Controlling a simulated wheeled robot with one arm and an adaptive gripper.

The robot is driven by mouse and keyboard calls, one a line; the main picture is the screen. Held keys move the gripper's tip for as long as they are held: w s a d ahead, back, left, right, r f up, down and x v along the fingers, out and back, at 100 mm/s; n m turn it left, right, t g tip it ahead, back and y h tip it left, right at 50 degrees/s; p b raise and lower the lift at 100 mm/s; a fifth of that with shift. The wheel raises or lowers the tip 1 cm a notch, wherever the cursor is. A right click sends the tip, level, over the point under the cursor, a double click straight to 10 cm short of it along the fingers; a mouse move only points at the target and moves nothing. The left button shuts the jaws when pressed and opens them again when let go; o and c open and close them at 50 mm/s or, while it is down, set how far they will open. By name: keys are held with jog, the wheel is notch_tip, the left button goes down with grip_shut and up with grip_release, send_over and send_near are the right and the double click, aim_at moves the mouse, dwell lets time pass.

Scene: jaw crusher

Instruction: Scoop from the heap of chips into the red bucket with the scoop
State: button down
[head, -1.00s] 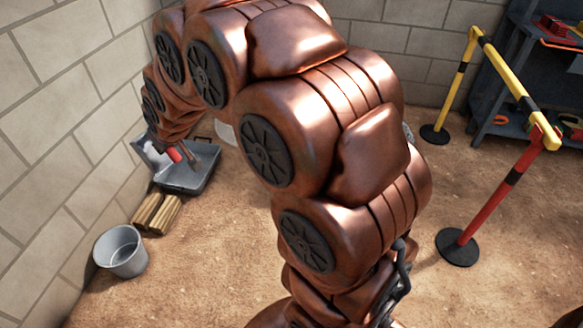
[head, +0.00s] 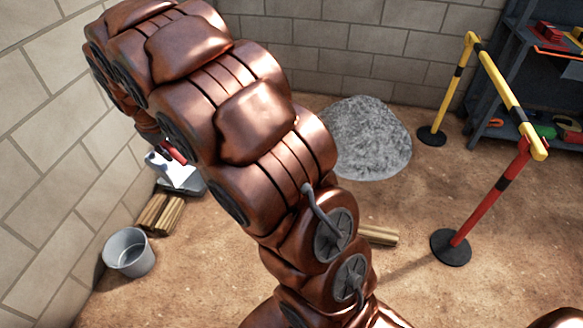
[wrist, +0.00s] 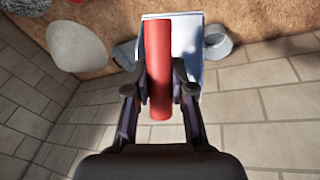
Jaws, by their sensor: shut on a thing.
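My gripper (wrist: 160,88) is shut on the red handle of the scoop (wrist: 183,45), which has a pale metallic pan. In the head view the scoop (head: 178,172) is at the left near the wall, held in front of a dark tray; my arm hides most of the gripper there. A rough grey heap (head: 370,140), seemingly the chips, lies on the floor at the back, partly behind my arm. In the wrist view a speckled grey patch at the top left corner may be the heap. No red bucket shows in either view.
A grey metal bucket (head: 129,252) and wooden blocks (head: 160,213) stand along the left wall. A dark tray (head: 196,187) lies behind them. A yellow and red barrier (head: 500,85) and a shelf (head: 545,90) are at the right. The front right floor is mostly clear.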

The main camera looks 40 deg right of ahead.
jog(key=shift+w+r+g+h+p, duration=0.1)
jog(key=shift+r+g+h+p, duration=0.2)
jog(key=shift+r+g+p, duration=0.8)
jog(key=g+p, duration=0.1)
jog(key=r+g+p, duration=0.1)
jog(key=p, duration=0.1)
jog(key=g+h+p, duration=0.1)
jog(key=p, duration=0.1)
jog(key=shift+r+n, duration=0.25)
jog(key=shift+n, duration=0.05)
jog(key=shift+g, duration=0.3)
